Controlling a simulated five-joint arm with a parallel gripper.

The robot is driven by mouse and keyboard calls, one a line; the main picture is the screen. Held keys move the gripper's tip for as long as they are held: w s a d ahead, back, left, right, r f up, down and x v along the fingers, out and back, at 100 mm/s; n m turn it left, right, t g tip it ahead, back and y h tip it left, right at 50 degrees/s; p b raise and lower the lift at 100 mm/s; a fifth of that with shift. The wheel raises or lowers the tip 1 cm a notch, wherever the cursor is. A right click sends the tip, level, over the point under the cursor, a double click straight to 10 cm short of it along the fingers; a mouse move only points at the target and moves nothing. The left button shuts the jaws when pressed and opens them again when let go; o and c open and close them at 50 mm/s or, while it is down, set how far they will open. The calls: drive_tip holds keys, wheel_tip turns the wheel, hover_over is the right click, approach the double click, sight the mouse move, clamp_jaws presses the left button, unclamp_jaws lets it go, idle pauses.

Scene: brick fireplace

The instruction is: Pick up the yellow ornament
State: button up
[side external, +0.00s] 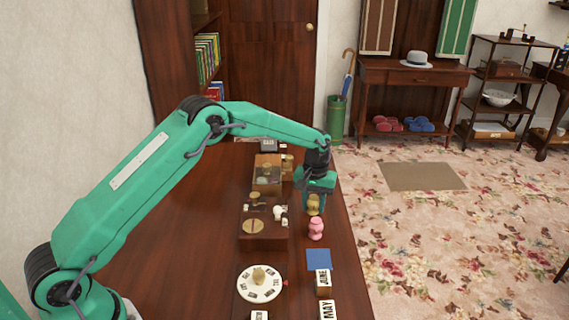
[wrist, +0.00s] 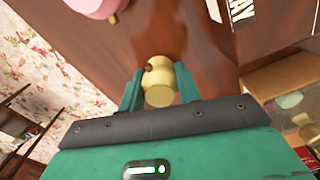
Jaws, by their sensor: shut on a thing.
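The yellow ornament (wrist: 160,90) is a small, rounded, golden-yellow figure. In the wrist view it sits between the two fingers of my gripper (wrist: 159,90), which are shut on it. In the side external view the ornament (side external: 313,204) shows just below my green gripper (side external: 315,196), near the right edge of the dark wooden surface. I cannot tell whether its base touches the wood.
A pink ornament (side external: 316,229) stands close in front of my gripper. A wooden box with small items (side external: 262,243) is to the left. A blue square (side external: 318,260), month blocks (side external: 324,284) and a white dial (side external: 247,290) lie nearer the camera. Floor drops away right.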

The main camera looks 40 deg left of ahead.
sight(315, 199)
drive_tip(key=shift+r, duration=0.7)
drive_tip(key=r, duration=0.1)
drive_tip(key=d+r, duration=0.1)
drive_tip(key=r, duration=0.1)
drive_tip(key=shift+s+r, duration=0.1)
drive_tip(key=shift+s, duration=0.1)
drive_tip(key=s+d+r, duration=0.6)
drive_tip(key=d, duration=0.2)
drive_tip(key=shift+d, duration=0.4)
drive_tip(key=shift+r, duration=0.15)
